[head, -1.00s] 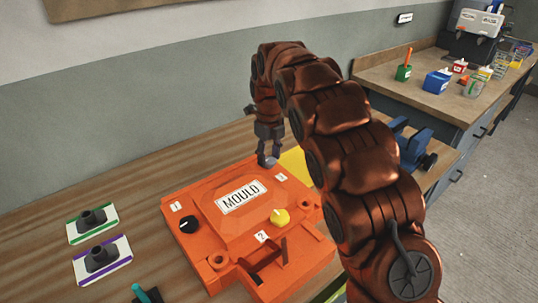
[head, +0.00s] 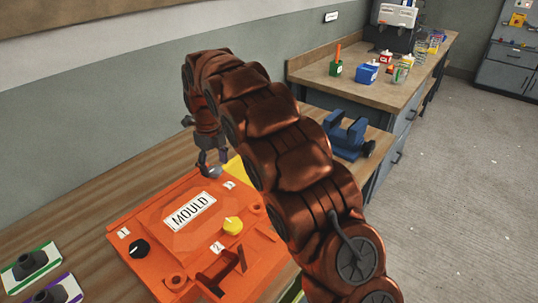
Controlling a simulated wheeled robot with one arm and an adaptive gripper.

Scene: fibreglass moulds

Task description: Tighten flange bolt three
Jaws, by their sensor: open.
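The orange mould (head: 170,222) lies on the wooden bench, with a white MOULD plate on its raised middle. Number tags 1, 2 and 3 (head: 229,184) mark its corners. A grey-blue bolt head (head: 213,171) is at the far corner near tag 3. My gripper (head: 211,165) points down there with its fingers open, around or just above that bolt head; contact cannot be told. A black knob (head: 139,248) is by tag 1 and a yellow knob (head: 232,226) by tag 2.
Cards with dark fittings (head: 30,264) lie at the lower left. A blue vice (head: 348,137) is at the bench's right end. A second bench (head: 345,92) behind holds a green pot, a blue box and bottles. My arm crosses the middle of the view.

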